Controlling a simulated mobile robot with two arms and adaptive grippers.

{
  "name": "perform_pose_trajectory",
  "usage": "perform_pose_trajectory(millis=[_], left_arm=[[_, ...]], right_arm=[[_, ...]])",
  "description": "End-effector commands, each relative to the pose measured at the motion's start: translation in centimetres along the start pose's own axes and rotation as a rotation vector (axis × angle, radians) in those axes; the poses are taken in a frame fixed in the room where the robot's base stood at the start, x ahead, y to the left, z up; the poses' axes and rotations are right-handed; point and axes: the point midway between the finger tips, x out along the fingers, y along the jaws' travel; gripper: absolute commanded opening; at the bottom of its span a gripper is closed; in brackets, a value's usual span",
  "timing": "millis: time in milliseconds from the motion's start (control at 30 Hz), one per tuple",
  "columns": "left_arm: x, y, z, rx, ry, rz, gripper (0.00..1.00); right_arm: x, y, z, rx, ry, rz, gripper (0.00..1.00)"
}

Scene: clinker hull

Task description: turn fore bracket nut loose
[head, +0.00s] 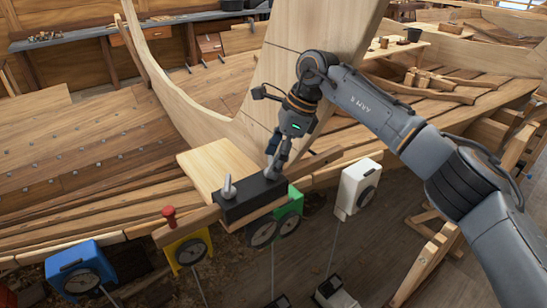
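A black bracket block (252,202) sits on a wooden beam at the edge of the hull. A grey upright fitting (229,187), which looks like a nut or handle, stands on its left end. My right gripper (277,164) points down at the right end of the block. Its fingers are at or just above a second grey fitting there, which they mostly hide. I cannot tell whether the fingers touch it or are closed on it. Which fitting is the fore bracket nut is not marked. My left gripper is out of the picture.
Blue (82,271), yellow (188,249), green (290,213) and white (358,187) dial boxes are along the beam. A red knob (169,216) stands left of the block. A pale board (216,165) lies behind it, below the tall curved stem (310,38).

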Motion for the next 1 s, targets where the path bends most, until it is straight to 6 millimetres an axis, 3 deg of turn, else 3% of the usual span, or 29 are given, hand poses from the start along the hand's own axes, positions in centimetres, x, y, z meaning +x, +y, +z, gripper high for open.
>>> perform_pose_trajectory(millis=[367,800,1000], left_arm=[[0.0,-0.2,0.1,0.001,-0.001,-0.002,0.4],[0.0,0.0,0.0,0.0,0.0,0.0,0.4],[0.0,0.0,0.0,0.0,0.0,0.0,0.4]], right_arm=[[-0.3,0.0,0.1,0.001,0.0,0.0,0.79],[-7.2,0.0,3.0,0.0,-0.001,-0.002,0.79],[-9.0,-0.1,3.8,0.001,0.0,0.0,0.79]])
